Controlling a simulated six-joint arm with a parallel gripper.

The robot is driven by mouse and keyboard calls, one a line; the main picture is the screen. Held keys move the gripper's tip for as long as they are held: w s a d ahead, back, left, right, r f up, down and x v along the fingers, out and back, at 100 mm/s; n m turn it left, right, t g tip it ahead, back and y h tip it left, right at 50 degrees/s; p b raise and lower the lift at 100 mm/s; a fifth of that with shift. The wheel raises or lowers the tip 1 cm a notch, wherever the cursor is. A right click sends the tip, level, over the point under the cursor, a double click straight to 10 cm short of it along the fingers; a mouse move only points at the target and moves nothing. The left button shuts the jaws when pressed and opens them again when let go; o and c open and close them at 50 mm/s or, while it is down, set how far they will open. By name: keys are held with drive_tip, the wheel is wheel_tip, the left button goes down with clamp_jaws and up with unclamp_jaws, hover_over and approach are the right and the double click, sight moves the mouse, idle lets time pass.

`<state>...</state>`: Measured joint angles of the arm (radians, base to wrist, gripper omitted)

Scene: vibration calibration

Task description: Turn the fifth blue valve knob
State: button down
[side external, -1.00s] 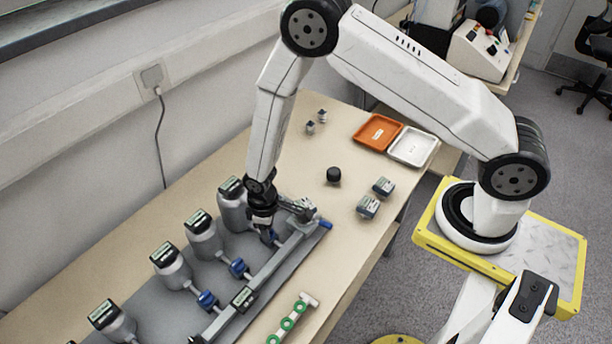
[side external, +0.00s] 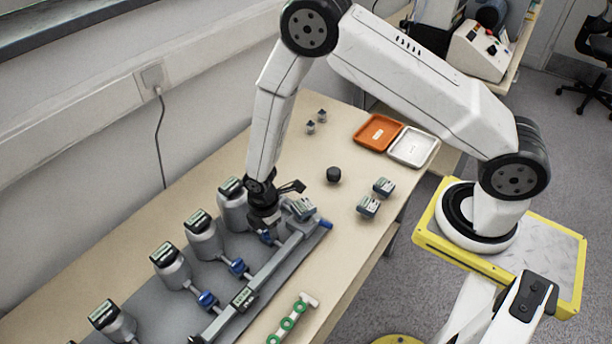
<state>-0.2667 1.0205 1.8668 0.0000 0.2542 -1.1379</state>
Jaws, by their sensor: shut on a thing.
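My gripper (side external: 266,231) points down at the far end of the row of valves and is shut on a blue valve knob (side external: 267,239). The knob is mostly hidden by the gripper, so its turn angle cannot be read. Other blue knobs follow toward the front: one (side external: 238,267) beside the gripped one and another (side external: 207,300) nearer the camera. Grey cylinders with dark, labelled tops stand behind the knobs, including one (side external: 232,205) just left of my gripper.
A black round knob (side external: 333,174), two small boxes (side external: 368,206), an orange tray (side external: 377,133) and a white tray (side external: 412,147) are on the table.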

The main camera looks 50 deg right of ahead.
drive_tip(key=shift+n, duration=1)
drive_tip(key=shift+c, duration=1.4)
unclamp_jaws()
drive_tip(key=shift+r, duration=0.15)
drive_tip(key=shift+r, duration=3.75)
